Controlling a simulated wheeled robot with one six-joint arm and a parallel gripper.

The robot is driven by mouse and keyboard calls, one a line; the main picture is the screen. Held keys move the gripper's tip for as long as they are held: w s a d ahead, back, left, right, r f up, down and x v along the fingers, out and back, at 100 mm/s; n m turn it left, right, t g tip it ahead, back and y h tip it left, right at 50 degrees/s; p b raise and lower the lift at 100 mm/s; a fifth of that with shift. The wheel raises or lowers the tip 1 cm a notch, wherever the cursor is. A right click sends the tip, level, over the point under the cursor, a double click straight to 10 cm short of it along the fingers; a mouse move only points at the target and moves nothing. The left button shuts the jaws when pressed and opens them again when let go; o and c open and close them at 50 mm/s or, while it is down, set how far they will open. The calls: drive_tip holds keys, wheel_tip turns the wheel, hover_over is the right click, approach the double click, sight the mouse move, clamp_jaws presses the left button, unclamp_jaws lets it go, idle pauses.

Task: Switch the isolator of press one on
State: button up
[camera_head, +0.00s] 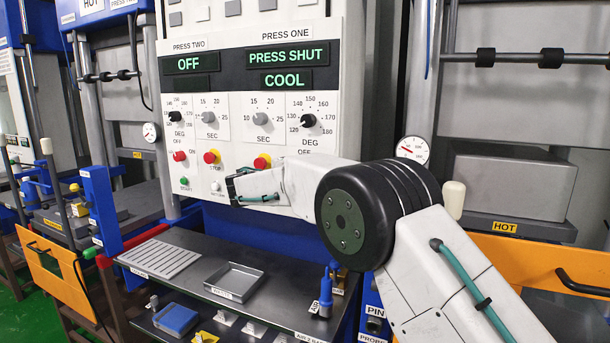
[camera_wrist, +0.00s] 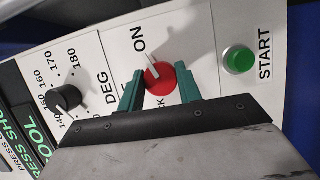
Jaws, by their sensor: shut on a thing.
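The red isolator knob of press one (camera_wrist: 160,78) is on the white control panel, with a pale pointer mark. In the wrist view the mark points up and slightly left, close to the printed word ON. My gripper (camera_wrist: 156,80) is shut on this knob, with one green finger on each side of it. In the head view my gripper (camera_head: 245,188) is at the panel's lower right part, and my arm hides the knob. The press one displays (camera_head: 288,68) read PRESS SHUT and COOL.
A green START button (camera_wrist: 239,61) is beside the knob, and a DEG dial (camera_wrist: 68,98) is on its other side. A red stop button on yellow (camera_head: 262,162) is just above my gripper. Press two's red isolator (camera_head: 180,156) is left. A shelf with a metal tray (camera_head: 234,281) is below.

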drive_tip(key=shift+f, duration=0.1)
drive_tip(key=o, duration=1)
drive_tip(key=shift+s, duration=0.1)
drive_tip(key=v, duration=0.7)
drive_tip(key=shift+s+a, duration=0.25)
drive_tip(key=shift+a, duration=0.05)
